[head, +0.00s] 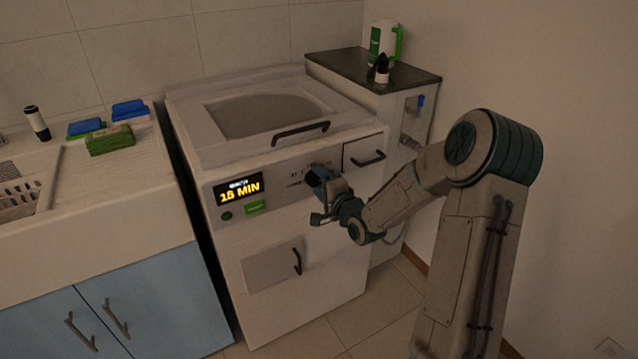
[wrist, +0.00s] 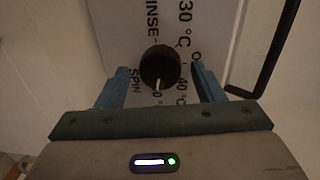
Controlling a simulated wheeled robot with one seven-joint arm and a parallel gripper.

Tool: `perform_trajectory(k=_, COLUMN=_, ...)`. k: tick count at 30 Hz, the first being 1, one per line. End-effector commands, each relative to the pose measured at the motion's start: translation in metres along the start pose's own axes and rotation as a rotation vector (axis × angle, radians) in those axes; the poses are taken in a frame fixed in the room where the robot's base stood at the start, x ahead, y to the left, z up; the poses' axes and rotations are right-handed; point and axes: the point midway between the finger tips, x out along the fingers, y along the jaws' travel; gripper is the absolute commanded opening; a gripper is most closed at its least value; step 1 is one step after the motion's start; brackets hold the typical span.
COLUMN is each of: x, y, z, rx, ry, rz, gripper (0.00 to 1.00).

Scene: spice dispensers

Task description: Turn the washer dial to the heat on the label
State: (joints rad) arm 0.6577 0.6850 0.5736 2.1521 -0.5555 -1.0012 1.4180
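The dial (wrist: 160,67) is a round black knob with a white pointer mark, seen in the wrist view. Its mark points toward the bottom of the picture, roughly toward a partly hidden marking ending in 0. The printed panel (wrist: 207,22) around it reads 30 °C, 40 °C, RINSE and SPIN. My gripper (wrist: 160,73) is open, with one blue finger on each side of the dial and a visible gap to each. In the head view my gripper (head: 328,197) is at the front of the washer (head: 335,255) and hides most of the dial. I cannot make out a heat label.
The washer's display (head: 239,189) reads 15 MIN, with a green button (head: 255,207) below. A black drawer handle (head: 368,159) is right of the dial. A side cabinet (head: 345,68) stands behind at right, a sink counter (head: 110,240) at left.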

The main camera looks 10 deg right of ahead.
Motion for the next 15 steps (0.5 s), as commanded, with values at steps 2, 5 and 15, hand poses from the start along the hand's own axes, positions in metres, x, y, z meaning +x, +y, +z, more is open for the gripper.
perform_trajectory(k=2, x=0.0, y=0.0, z=0.0, rx=-0.001, ry=0.001, rz=-0.001, gripper=0.62)
perform_trajectory(k=5, x=0.0, y=-0.001, z=-0.001, rx=-0.001, ry=0.001, rz=-0.001, gripper=0.62)
perform_trajectory(k=15, x=-0.044, y=-0.001, z=-0.002, rx=-0.001, ry=0.004, rz=0.001, gripper=0.62)
